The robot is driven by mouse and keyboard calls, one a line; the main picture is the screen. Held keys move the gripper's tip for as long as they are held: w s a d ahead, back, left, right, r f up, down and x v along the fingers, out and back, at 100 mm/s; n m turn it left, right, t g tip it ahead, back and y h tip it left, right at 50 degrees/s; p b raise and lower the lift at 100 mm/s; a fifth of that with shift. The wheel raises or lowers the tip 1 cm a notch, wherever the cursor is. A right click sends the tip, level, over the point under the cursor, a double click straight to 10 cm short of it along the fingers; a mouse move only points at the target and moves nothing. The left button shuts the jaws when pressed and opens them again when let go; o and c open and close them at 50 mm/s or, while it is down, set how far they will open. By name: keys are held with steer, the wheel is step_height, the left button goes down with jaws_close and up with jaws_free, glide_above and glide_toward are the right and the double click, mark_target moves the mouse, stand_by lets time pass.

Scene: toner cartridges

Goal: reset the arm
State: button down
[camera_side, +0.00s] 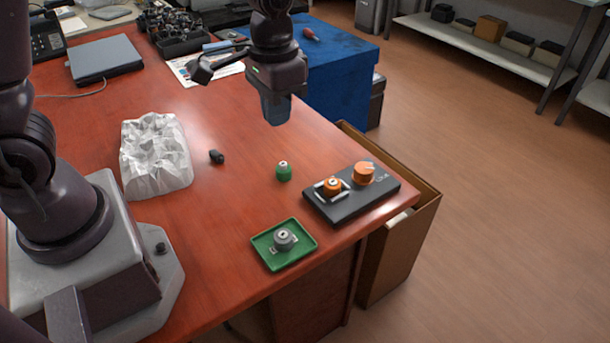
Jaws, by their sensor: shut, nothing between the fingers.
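My gripper (276,121) hangs over the far right part of the red table, pointing down. It is shut and holds nothing. It is apart from the cartridges, which stand nearer the camera. A small green cartridge (283,172) stands upright on the bare table. A grey cartridge (284,240) sits in a green tray (262,257) near the front edge. An orange cartridge (332,187) sits in a framed slot of a black device (345,210), beside a larger orange knob (364,173).
A white crumpled mass (155,155) and a small black piece (216,157) lie on the red table (215,240). A closed laptop (104,58), papers and a bin of parts (180,40) are at the back. A blue-covered block (335,75) and an open cardboard box (410,225) stand beside the table.

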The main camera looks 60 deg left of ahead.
steer(key=s+a+r+t, duration=0.2)
steer(key=s+r+t, duration=0.3)
steer(key=s+r, duration=0.7)
steer(key=shift+s+a+r+n+t, duration=0.2)
steer(key=shift+s+a+n+t, duration=0.1)
steer(key=shift+s, duration=0.55)
